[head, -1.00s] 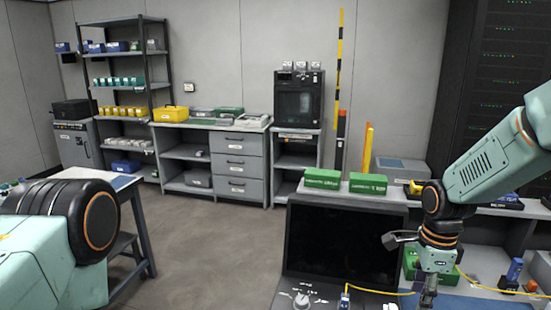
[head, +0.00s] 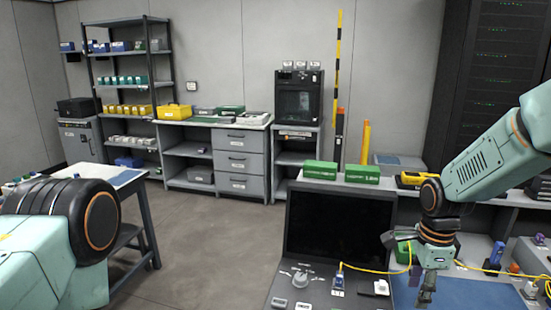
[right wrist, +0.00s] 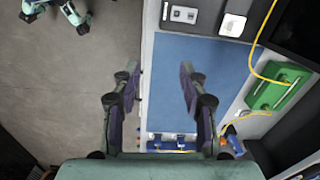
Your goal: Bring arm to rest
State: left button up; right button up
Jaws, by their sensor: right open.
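My right arm (head: 500,160) comes in from the right edge and bends at the elbow, with its forearm pointing down. My right gripper (head: 427,292) hangs over the front bench, by the blue mat (head: 440,288). In the right wrist view the right gripper (right wrist: 159,80) is open, its two fingers well apart with nothing between them. Below it are the mat's left part and the bench edge. My left arm (head: 60,235) shows at the left as a large black and orange joint with a pale green link. Its gripper is out of the picture.
A black screen (head: 335,222) stands behind small parts on the bench. A yellow cable (head: 385,268) runs behind my right gripper. A table (head: 110,178) stands at left. Grey floor (head: 215,235) between is clear.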

notch_tip(320, 180, down, 4)
jog(key=w+a+n+t, duration=0.3)
jog(key=n, duration=0.5)
jog(key=s+a+f+n+b, duration=0.3)
jog(key=s+f+n+b, duration=0.3)
jog(key=s+f, duration=0.6)
jog(key=s+f+n+g+b, duration=0.1)
jog(key=s+f+n+b, duration=0.1)
jog(key=s+f, duration=0.6)
jog(key=s+a+f+n+g+b, duration=0.1)
jog(key=s+f, duration=0.7)
jog(key=s, duration=0.9)
jog(key=n+g+b, duration=0.1)
jog(key=n+b, duration=0.1)
jog(key=b, duration=0.1)
jog(key=shift+a+f, duration=0.2)
jog(key=shift+f, duration=0.15)
jog(key=shift+s, duration=0.1)
